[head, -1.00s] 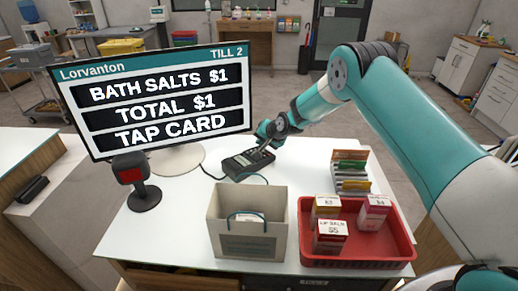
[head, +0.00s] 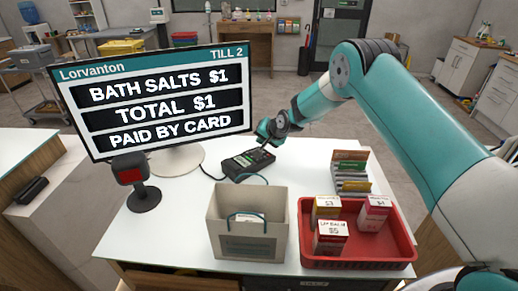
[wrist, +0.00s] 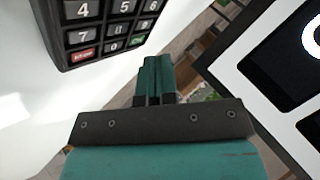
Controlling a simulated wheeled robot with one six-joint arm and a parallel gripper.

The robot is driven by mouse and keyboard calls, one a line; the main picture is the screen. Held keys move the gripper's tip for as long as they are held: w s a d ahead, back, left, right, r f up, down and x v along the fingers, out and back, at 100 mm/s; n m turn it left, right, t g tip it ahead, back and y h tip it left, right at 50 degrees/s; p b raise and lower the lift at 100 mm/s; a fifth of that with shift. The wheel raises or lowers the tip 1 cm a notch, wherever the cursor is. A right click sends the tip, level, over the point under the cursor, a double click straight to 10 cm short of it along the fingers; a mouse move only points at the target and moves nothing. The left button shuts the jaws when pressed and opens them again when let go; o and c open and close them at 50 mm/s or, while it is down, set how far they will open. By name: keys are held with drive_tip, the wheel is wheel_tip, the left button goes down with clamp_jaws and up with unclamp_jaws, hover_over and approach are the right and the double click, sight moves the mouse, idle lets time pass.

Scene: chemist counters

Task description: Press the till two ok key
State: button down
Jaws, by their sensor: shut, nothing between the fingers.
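The till two card terminal (head: 247,163) lies on the white counter, behind the paper bag. In the wrist view its dark keypad (wrist: 97,25) is at top left, with number keys, a red key and a green key (wrist: 137,41) at the lower right corner. The ok label cannot be read. My gripper (wrist: 152,62) is shut and empty, with its fingertips beside the green-key corner; I cannot tell whether they touch. In the head view my gripper (head: 265,133) is just above and behind the terminal. The till 2 screen (head: 155,98) reads "BATH SALTS $1", "TOTAL $1", "PAID BY CARD".
A paper bag (head: 247,243) stands at the counter front. A red tray (head: 400,248) with several small boxes is right of it, below a card rack (head: 351,186). A scanner (head: 142,200) stands on the left. Bare counter (head: 180,232) lies between scanner and bag.

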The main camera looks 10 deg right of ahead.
idle(0.3)
drive_tip(key=shift+w+d+r+p, duration=0.15)
drive_tip(key=shift+r+p, duration=0.35)
drive_tip(key=shift+r, duration=0.8)
drive_tip(key=shift+d+r+p, duration=0.2)
drive_tip(key=shift+r+p, duration=0.25)
drive_tip(key=shift+r, duration=0.8)
drive_tip(key=s+a+r+n+g+y+b, duration=0.1)
drive_tip(key=s+a+r+n+g+b, duration=0.15)
drive_tip(key=s+r, duration=0.5)
drive_tip(key=s+a+r+n+g+b, duration=0.15)
drive_tip(key=s+a+r+n, duration=0.3)
drive_tip(key=s, duration=0.65)
drive_tip(key=s+d+r+n+g+b, duration=0.1)
drive_tip(key=s+n, duration=0.5)
drive_tip(key=s, duration=2.5)
drive_tip(key=r+g+b, duration=0.1)
drive_tip(key=g+b, duration=0.1)
drive_tip(key=g, duration=0.1)
drive_tip(key=shift+d+r+h+b, duration=0.15)
drive_tip(key=shift+d+h+b, duration=0.15)
drive_tip(key=shift+h, duration=0.1)
